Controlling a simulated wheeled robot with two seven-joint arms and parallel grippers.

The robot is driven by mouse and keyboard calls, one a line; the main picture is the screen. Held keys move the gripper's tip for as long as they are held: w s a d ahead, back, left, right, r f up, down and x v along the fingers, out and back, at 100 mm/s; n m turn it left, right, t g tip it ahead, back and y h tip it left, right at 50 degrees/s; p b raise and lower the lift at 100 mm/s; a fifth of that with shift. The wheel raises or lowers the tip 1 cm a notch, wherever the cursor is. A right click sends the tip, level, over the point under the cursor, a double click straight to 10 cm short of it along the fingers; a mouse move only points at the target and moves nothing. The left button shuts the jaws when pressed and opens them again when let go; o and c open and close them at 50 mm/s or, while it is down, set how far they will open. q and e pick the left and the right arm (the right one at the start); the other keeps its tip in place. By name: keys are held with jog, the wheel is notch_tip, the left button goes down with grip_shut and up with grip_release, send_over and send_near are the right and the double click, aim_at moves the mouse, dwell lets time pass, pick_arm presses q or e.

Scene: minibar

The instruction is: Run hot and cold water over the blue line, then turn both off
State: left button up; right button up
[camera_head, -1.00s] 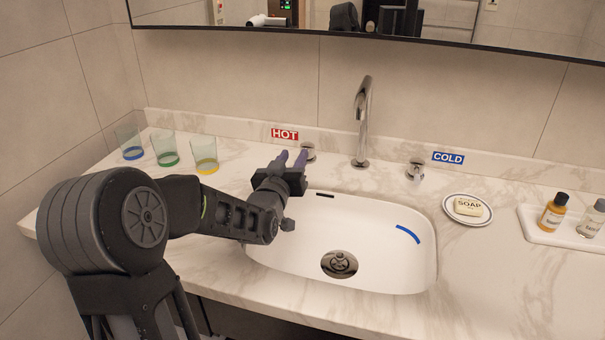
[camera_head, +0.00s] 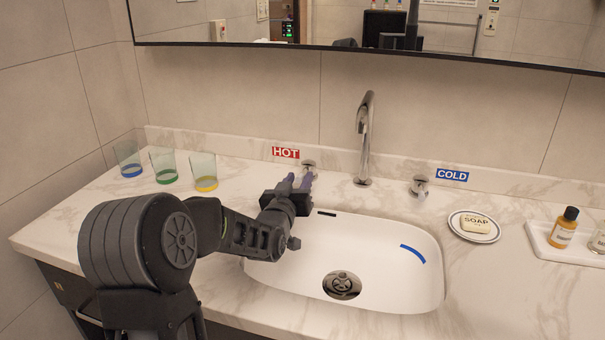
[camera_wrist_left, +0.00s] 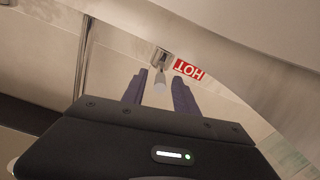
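My left gripper (camera_head: 298,182) is open at the silver HOT handle (camera_head: 309,167), at the back left of the sink (camera_head: 300,285). In the left wrist view, the end of the HOT handle (camera_wrist_left: 160,76) lies between the two spread fingertips; contact cannot be told. The chrome spout (camera_head: 365,135) stands upright at the back middle, with no water visible. The silver COLD handle (camera_head: 419,187) is to its right, untouched. The blue line (camera_head: 413,254) is a short curved mark on the sink's right inner wall. My right gripper is not in view.
A red HOT label (camera_head: 285,153) and blue COLD label (camera_head: 452,175) mark the backsplash. Three glasses (camera_head: 203,171) stand at left. A soap dish (camera_head: 456,232) and a tray of bottles (camera_head: 544,244) sit at right. A mirror (camera_head: 360,38) hangs above.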

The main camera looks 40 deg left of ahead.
aim_at(306, 167)
pick_arm(q)
jog(key=shift+x, duration=1.95)
grip_shut()
